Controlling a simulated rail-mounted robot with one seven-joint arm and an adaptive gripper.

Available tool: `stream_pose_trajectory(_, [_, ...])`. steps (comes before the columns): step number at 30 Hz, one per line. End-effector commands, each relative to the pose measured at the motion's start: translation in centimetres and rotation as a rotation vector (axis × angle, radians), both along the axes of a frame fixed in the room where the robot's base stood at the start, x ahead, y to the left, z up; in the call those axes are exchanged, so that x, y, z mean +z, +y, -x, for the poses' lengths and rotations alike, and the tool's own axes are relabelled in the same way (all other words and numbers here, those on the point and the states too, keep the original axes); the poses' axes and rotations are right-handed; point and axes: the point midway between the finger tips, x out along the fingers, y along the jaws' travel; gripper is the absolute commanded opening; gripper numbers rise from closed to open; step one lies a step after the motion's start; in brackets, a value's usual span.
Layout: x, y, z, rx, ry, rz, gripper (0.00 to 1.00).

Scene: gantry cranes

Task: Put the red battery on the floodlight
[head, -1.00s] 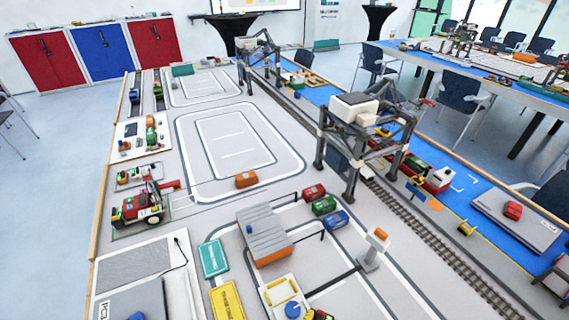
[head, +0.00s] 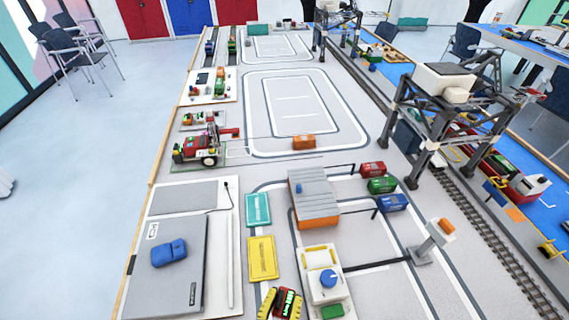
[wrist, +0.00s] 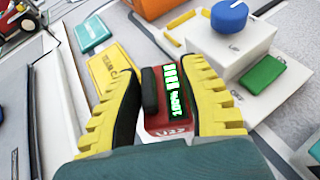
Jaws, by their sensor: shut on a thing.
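My gripper (head: 280,303) shows at the bottom edge of the head view, its yellow ribbed fingers closed on the red battery (head: 286,296). In the wrist view the red battery (wrist: 165,122), with a lit green display and a black bar, is between the fingers of the gripper (wrist: 158,92). A post with a white and orange head on a grey base, apparently the floodlight (head: 436,238), stands to the right in the head view, well apart from my gripper.
A white control box with a blue knob (head: 327,278) and a green block (head: 332,312) is just right of my gripper. A yellow card (head: 262,258) and teal card (head: 257,209) lie beyond. A grey-and-orange container (head: 314,205) and crane (head: 445,110) stand farther back.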

Motion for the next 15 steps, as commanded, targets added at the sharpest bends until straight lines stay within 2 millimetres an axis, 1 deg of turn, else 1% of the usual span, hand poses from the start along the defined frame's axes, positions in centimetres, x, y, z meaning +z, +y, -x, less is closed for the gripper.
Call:
stream_pose_trajectory(1, [-2.1, 0.0, 0.0, 0.0, -0.001, -0.001, 0.03])
stream_pose_trajectory(2, [-2.8, 0.0, 0.0, 0.0, -0.002, 0.0, 0.03])
stream_pose_trajectory(3, [-0.7, 0.0, -0.1, 0.004, -0.005, 0.0, 0.03])
stream_pose_trajectory(4, [0.8, -0.1, -0.1, 0.009, -0.005, 0.002, 0.03])
stream_pose_trajectory(10, [4.9, -0.2, -0.1, 0.047, 0.001, 0.009, 0.03])
stream_pose_trajectory(14, [8.4, -0.3, 0.0, 0.079, 0.001, 0.012, 0.03])
stream_pose_trajectory(15, [9.6, -0.3, 0.0, 0.089, 0.001, 0.013, 0.03])
